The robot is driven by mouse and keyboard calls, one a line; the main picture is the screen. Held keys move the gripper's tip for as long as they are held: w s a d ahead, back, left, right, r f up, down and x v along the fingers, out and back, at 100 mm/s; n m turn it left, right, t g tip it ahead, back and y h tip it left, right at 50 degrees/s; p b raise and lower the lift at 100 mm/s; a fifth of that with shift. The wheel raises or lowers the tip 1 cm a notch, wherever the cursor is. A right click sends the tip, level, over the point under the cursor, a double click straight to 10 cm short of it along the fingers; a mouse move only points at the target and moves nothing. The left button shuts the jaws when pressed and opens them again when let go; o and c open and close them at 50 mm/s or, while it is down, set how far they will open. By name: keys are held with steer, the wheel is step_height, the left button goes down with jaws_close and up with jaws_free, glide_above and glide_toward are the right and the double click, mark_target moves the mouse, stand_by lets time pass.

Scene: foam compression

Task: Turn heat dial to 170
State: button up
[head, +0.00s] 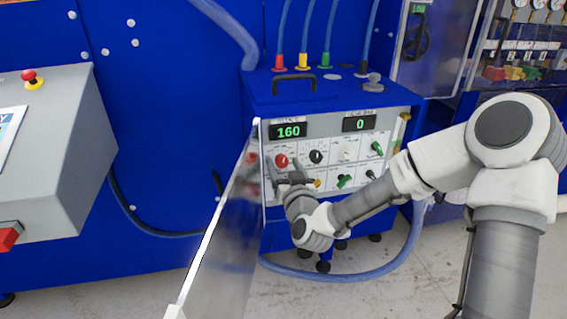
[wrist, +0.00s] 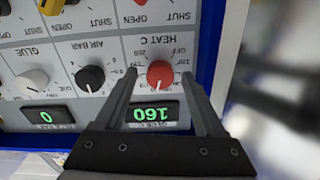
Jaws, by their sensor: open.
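The heat dial is a round red knob (head: 281,160) on the front panel of a blue control box. In the wrist view, where the panel appears upside down, the red knob (wrist: 160,75) is labelled "HEAT C". The green readout (head: 287,131) shows 160; it also shows in the wrist view (wrist: 152,115). My gripper (wrist: 160,78) is open, with one finger on each side of the red knob. Whether either finger touches it I cannot tell. In the head view my gripper (head: 285,178) is just in front of the panel below the knob.
A black "AIR BAR" knob (wrist: 89,78) sits close beside one finger. A white "GLUE" knob (wrist: 32,82) and a second readout showing 0 (head: 359,123) are farther along. A clear door (head: 232,235) stands open at the panel's left edge. Yellow and green knobs are in the other row.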

steer(key=shift+c, duration=0.4)
jaws_close()
steer(key=shift+d+m+b, duration=0.1)
steer(key=shift+m+b, duration=1)
steer(key=shift+m, duration=1.7)
steer(key=shift+o, duration=0.4)
jaws_free()
